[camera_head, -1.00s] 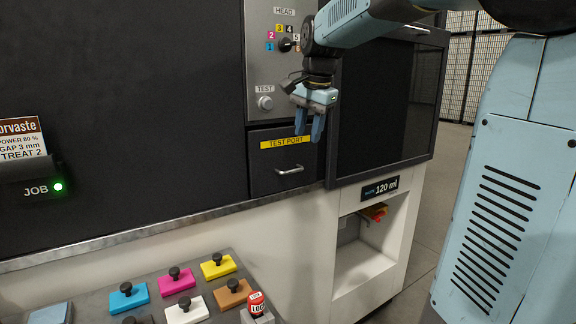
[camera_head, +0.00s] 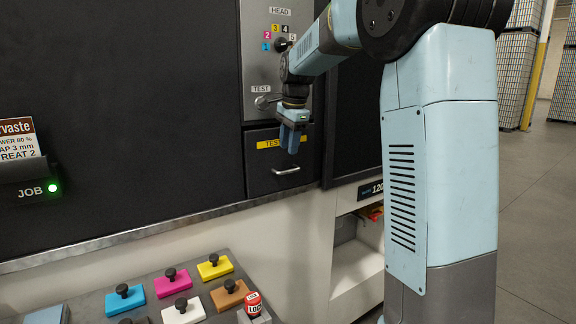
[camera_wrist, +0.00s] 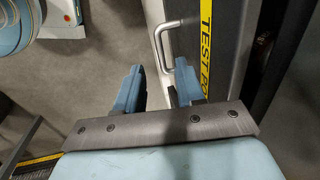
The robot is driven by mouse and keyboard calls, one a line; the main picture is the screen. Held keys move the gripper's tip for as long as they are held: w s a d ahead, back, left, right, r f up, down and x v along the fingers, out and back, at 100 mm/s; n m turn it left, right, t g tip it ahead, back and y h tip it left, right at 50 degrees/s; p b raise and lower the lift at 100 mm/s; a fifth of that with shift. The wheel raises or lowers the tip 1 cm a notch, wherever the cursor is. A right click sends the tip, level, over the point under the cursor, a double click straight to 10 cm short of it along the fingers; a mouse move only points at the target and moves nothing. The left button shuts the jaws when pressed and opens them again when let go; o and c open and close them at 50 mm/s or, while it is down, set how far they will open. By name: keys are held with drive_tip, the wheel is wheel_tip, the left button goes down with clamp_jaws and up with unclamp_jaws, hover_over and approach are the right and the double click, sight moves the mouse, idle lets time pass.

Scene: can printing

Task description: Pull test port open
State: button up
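The test port (camera_head: 262,174) is a dark drawer front with a yellow label and a silver bar handle (camera_head: 287,171). It looks closed, its front level with the panel around it. My gripper (camera_head: 291,150) points down in front of the drawer's upper right, above the handle, and covers part of the yellow label. In the wrist view my gripper (camera_wrist: 158,85) has its two blue fingers apart with nothing between them. The handle (camera_wrist: 164,46) lies beyond the fingertips there, apart from them.
Above the drawer are the test knob (camera_head: 262,102) and the head selector (camera_head: 283,45). A dark screen (camera_head: 350,125) stands to the right. A green-lit job slot (camera_head: 30,180) is far left.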

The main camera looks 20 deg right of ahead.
sight(286, 171)
drive_tip(key=f, duration=0.3)
drive_tip(key=w+f, duration=0.1)
drive_tip(key=f, duration=0.3)
drive_tip(key=shift+w+a+f, duration=0.15)
drive_tip(key=shift+w+a, duration=0.05)
drive_tip(key=shift+c, duration=0.3)
clamp_jaws()
